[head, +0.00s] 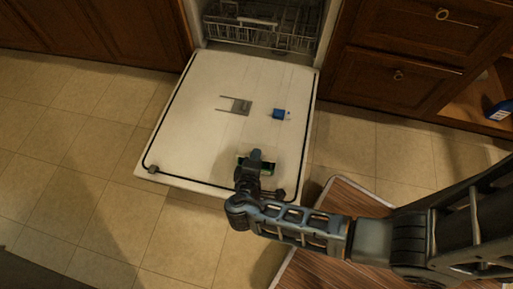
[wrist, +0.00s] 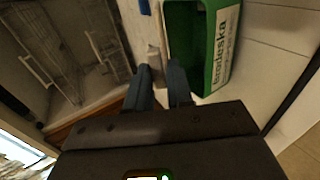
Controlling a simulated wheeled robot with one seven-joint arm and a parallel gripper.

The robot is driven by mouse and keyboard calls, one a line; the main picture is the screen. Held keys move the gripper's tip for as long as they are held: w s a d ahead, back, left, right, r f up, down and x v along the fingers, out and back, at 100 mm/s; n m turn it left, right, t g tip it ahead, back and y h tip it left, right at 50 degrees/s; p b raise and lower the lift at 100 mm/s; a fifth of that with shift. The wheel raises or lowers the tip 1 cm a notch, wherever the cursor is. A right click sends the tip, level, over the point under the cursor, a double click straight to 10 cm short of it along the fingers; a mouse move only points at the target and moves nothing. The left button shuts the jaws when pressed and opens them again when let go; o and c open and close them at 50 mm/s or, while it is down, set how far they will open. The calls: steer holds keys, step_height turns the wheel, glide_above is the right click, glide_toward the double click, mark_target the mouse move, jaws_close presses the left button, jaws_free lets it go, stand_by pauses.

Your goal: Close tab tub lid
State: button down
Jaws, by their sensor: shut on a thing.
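The green tab tub (wrist: 180,38) is in the wrist view, on the white open dishwasher door, with a white lettered label on its right side. Its top looks open, with a dark green inside. In the head view only a small part of the tub (head: 241,161) shows beneath my gripper (head: 253,172). My gripper (wrist: 160,75) is shut on a thin pale edge at the tub's left side, with one finger on each side of it. I cannot tell whether that edge is the lid or the wall. The fingers hide part of it.
The dishwasher door (head: 185,130) lies open and flat, with the rack (head: 262,35) behind it. A grey flat pronged piece (head: 237,106) and a small blue-and-white item (head: 280,114) lie on the door. A wooden surface (head: 340,200) is at the right front.

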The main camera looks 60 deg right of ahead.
steer(key=f+h+b, duration=0.1)
steer(key=b, duration=0.1)
steer(key=a+f+t+h+b, duration=0.1)
steer(key=b, duration=0.2)
steer(key=shift+s+a+f+h, duration=0.1)
steer(key=shift+s+f+h, duration=0.1)
steer(key=shift+f+h, duration=0.2)
steer(key=shift+s+a+f+t+h+b, duration=0.2)
steer(key=shift+t+h+b, duration=0.3)
steer(key=shift+b, duration=0.5)
steer(key=shift+w, duration=0.1)
steer(key=c, duration=1.1)
jaws_free()
